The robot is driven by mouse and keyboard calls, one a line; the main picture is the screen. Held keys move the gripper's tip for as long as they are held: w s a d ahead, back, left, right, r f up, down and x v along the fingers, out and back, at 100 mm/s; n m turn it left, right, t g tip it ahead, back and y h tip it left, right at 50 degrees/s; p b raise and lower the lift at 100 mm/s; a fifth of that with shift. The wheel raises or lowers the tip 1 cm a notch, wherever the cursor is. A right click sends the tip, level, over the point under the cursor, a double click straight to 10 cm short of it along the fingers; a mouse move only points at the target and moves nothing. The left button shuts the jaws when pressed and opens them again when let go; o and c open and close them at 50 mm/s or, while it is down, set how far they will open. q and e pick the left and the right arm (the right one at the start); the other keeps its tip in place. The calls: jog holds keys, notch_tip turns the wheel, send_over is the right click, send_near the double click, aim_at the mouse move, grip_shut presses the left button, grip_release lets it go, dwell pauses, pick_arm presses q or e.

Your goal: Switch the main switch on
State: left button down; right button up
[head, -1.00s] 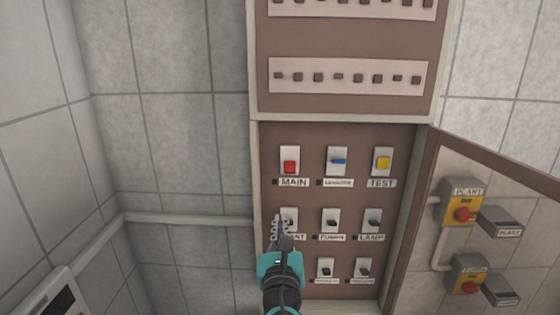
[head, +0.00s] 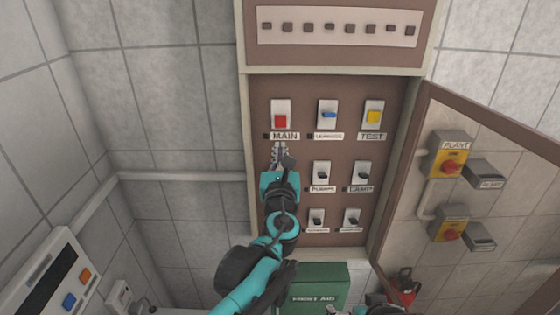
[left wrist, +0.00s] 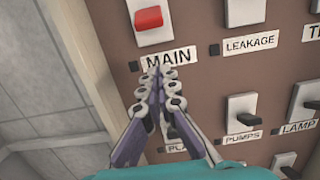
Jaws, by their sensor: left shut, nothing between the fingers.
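The main switch (head: 280,117) is a red rocker on a white plate at the upper left of the brown panel, with a MAIN label below it. It also shows in the left wrist view (left wrist: 149,18), at the top. My left gripper (head: 278,146) is shut and empty. Its fingertips are just below the red rocker, over the lower edge of the MAIN label, and in the left wrist view the closed fingers (left wrist: 157,72) point up at it. Whether they touch the panel I cannot tell. The gripper partly hides the PLANT switch below.
A blue LEAKAGE switch (head: 327,115) and a yellow TEST switch (head: 373,117) sit to the right. PUMPS (head: 321,173) and LAMP (head: 361,173) switches are below. An open brown cabinet door (head: 410,165) stands at right. A green first aid box (head: 318,283) is below.

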aim_at(280, 138)
pick_arm(q)
jog(key=shift+w+r, duration=0.15)
jog(key=shift+w, duration=0.95)
jog(key=shift+g, duration=0.4)
jog(key=r+p, duration=0.1)
jog(key=s+r+p, duration=0.1)
jog(key=s+r, duration=0.1)
jog(key=r, duration=0.1)
jog(key=shift+p, duration=0.4)
